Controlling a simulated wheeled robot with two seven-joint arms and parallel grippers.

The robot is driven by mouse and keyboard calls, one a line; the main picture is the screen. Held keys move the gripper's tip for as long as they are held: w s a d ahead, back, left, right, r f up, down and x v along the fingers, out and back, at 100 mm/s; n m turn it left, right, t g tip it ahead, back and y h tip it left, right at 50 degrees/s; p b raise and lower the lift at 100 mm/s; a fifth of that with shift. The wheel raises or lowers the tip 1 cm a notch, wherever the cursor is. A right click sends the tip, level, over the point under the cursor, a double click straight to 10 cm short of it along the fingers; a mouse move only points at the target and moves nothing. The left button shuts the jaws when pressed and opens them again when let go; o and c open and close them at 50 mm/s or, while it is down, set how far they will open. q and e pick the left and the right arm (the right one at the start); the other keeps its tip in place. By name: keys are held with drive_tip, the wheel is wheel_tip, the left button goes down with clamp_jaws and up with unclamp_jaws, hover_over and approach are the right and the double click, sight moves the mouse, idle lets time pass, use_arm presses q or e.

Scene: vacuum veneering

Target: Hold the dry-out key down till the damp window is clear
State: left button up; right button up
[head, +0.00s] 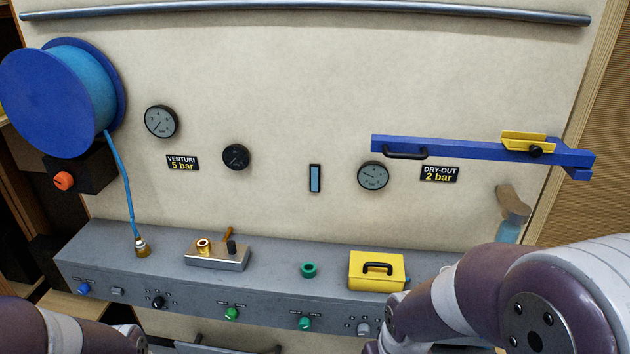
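The damp window (315,178) is a small upright dark-framed slot on the back panel, and its pane looks pale blue. The DRY-OUT 2 bar label (440,174) is to its right, beside a round gauge (373,175). A grey knob or key (364,329) sits on the console's front face at the right, close to my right arm; its label is too small to read, so I cannot tell whether it is the dry-out key. My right arm comes in from the right and ends near it, with the gripper out of sight. My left arm shows at the lower left, its gripper also out of sight.
The grey console (300,265) carries a yellow box (376,270), a green ring (309,269) and a metal block (217,255). Several knobs line its front. A blue hose reel (40,100) and a blue bar (470,150) are mounted above.

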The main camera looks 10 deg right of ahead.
clamp_jaws()
idle(1.7)
